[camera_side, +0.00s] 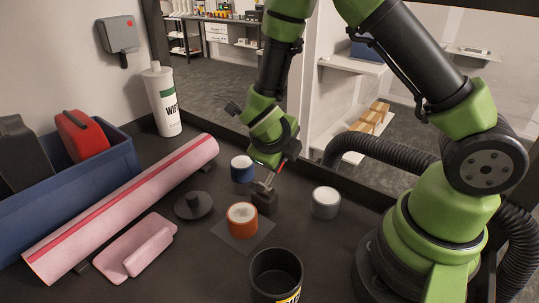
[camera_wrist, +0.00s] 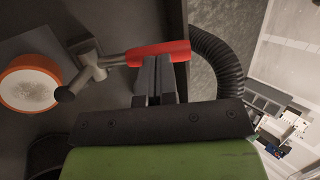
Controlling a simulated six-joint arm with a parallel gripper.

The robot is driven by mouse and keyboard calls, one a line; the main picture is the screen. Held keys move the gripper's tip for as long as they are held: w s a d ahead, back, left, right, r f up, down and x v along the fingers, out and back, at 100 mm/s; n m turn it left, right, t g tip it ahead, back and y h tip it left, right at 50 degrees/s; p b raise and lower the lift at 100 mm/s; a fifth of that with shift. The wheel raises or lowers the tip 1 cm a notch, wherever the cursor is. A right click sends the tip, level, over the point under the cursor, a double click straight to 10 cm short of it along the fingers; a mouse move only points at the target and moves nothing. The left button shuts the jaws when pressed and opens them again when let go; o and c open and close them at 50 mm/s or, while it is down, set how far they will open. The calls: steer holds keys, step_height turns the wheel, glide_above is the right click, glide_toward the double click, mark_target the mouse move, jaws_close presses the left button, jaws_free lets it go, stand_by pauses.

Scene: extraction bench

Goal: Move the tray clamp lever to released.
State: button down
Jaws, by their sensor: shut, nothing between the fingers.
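The tray clamp (camera_side: 264,200) is a small dark block beside the orange-banded jar (camera_side: 242,220), which stands on a thin grey square tray (camera_side: 262,236). Its lever has a metal arm and a red handle (camera_wrist: 160,52), and slants up to the right from the block in the side view. My gripper (camera_side: 282,162) is at the handle end of the lever. In the wrist view my gripper (camera_wrist: 158,62) has its fingers together, with the tips at the lower edge of the red handle. I cannot tell whether they touch it.
A blue-banded jar (camera_side: 242,169) stands behind the clamp and a white-grey jar (camera_side: 325,203) to its right. A black cup (camera_side: 276,272) is in front. A black lidded disc (camera_side: 193,206), pink roll (camera_side: 130,205) and blue bin (camera_side: 70,190) lie left.

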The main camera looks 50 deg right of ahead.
steer(key=shift+d+f+y, duration=0.25)
steer(key=shift+d+y, duration=0.3)
steer(key=shift+y, duration=0.05)
steer(key=shift+d+f, duration=0.45)
steer(key=d+v, duration=0.1)
steer(key=v, duration=1.3)
steer(key=shift+r, duration=0.5)
steer(key=shift+d, duration=0.1)
